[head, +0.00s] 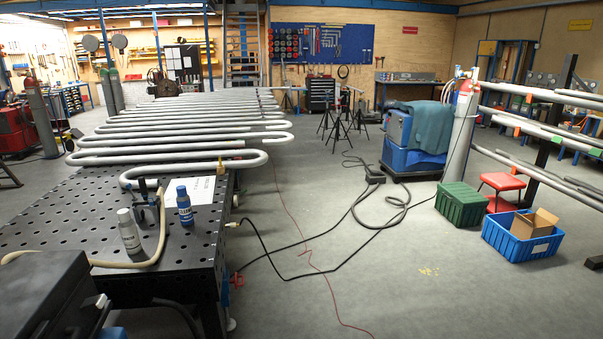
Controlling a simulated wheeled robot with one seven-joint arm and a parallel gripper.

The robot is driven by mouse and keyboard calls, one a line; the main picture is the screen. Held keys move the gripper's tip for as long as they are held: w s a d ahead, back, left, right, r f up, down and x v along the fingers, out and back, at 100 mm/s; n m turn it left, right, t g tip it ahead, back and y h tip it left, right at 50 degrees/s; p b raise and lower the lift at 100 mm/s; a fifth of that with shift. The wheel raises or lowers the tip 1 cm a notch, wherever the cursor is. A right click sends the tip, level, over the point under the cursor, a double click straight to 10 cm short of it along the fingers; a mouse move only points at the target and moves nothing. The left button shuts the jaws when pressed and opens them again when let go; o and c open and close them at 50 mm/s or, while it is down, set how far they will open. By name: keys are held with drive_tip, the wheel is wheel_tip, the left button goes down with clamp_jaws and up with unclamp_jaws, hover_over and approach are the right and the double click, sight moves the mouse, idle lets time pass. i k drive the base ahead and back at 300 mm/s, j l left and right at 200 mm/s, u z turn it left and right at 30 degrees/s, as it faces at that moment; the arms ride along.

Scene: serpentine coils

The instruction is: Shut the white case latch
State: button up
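A dark box-like shape (45,290), perhaps a case, is cut off at the lower left corner by the picture's edge. A small whitish piece (100,302) sits at its right side; it may be the white latch, but it is too small to tell whether it is open or shut. I see no other white case. My gripper is not in view.
A black perforated table (70,215) carries a white bottle (129,231), a blue bottle (185,206), a pale hose and long serpentine pipe coils (170,145). Cables (320,245) cross the floor. A green crate (461,204) and blue bin (520,240) stand right.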

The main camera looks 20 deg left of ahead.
sight(99, 300)
drive_tip(key=i+j+u, duration=0.1)
drive_tip(key=u, duration=0.4)
drive_tip(key=i+u, duration=0.3)
drive_tip(key=u, duration=0.2)
drive_tip(key=i+l+u, duration=0.1)
drive_tip(key=u, duration=0.4)
drive_tip(key=i+l+u, duration=0.2)
drive_tip(key=u, duration=0.3)
drive_tip(key=i+l+u, duration=0.2)
drive_tip(key=u, duration=0.3)
drive_tip(key=i+l+u, duration=0.1)
drive_tip(key=l+u, duration=0.2)
drive_tip(key=u, duration=0.2)
drive_tip(key=i+l+u, duration=0.15)
drive_tip(key=u, duration=0.35)
drive_tip(key=i+l+u, duration=0.2)
drive_tip(key=u, duration=0.25)
drive_tip(key=i+l+u, duration=0.15)
drive_tip(key=u, duration=0.35)
drive_tip(key=l+u, duration=0.45)
drive_tip(key=i+j, duration=0.05)
drive_tip(key=j, duration=0.05)
